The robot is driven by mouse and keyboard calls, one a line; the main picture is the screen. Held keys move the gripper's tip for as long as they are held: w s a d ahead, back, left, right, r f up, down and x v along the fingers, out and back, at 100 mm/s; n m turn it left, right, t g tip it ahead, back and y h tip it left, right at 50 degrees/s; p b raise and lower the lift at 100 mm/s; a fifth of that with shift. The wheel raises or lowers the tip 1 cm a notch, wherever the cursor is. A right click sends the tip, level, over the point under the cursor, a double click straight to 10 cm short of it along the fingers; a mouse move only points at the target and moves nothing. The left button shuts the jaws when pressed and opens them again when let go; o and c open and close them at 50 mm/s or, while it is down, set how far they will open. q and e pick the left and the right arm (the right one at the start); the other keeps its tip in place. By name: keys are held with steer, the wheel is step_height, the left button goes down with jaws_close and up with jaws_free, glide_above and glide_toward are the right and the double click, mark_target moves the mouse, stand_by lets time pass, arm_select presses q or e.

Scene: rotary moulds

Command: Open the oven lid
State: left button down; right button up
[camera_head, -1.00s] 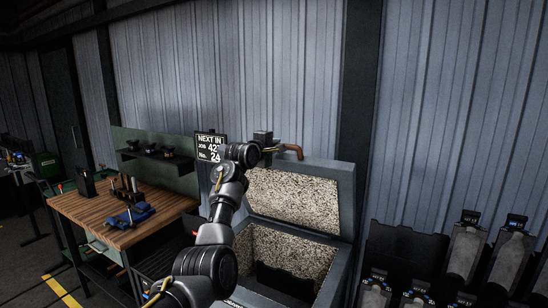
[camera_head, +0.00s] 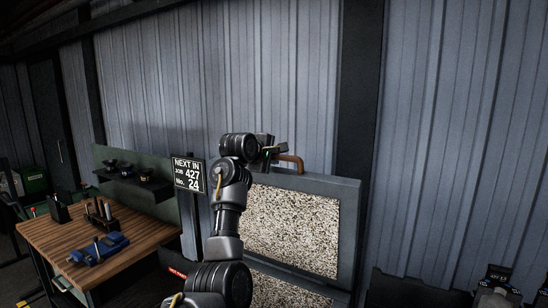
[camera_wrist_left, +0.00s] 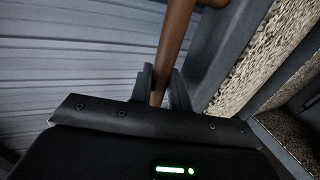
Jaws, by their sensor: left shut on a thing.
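The oven lid (camera_head: 292,229) stands raised, its speckled inner lining facing me, in a grey frame. A copper-brown handle (camera_head: 291,159) sticks up at its top edge. My left gripper (camera_head: 272,152) is at that handle, at the lid's upper left. In the left wrist view the brown handle bar (camera_wrist_left: 172,45) runs down between the two fingers of my left gripper (camera_wrist_left: 164,88), which are shut on it. The oven body (camera_head: 285,293) shows only in part below the lid; its inside is mostly cut off. My right gripper is not in view.
A wooden workbench (camera_head: 65,243) with a blue vise (camera_head: 99,248) is at the left. A corrugated wall (camera_head: 220,85) is close behind the lid. A dark rack (camera_head: 400,288) stands at the lower right.

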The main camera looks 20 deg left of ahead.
arm_select(q)
steer(key=shift+f, duration=0.15)
steer(key=c, duration=1.5)
jaws_free()
steer(key=shift+o, duration=0.6)
steer(key=shift+s+a+b, duration=0.1)
steer(key=shift+s+b, duration=0.2)
steer(key=shift+b, duration=0.05)
steer(key=b+v, duration=0.5)
steer(key=v, duration=0.5)
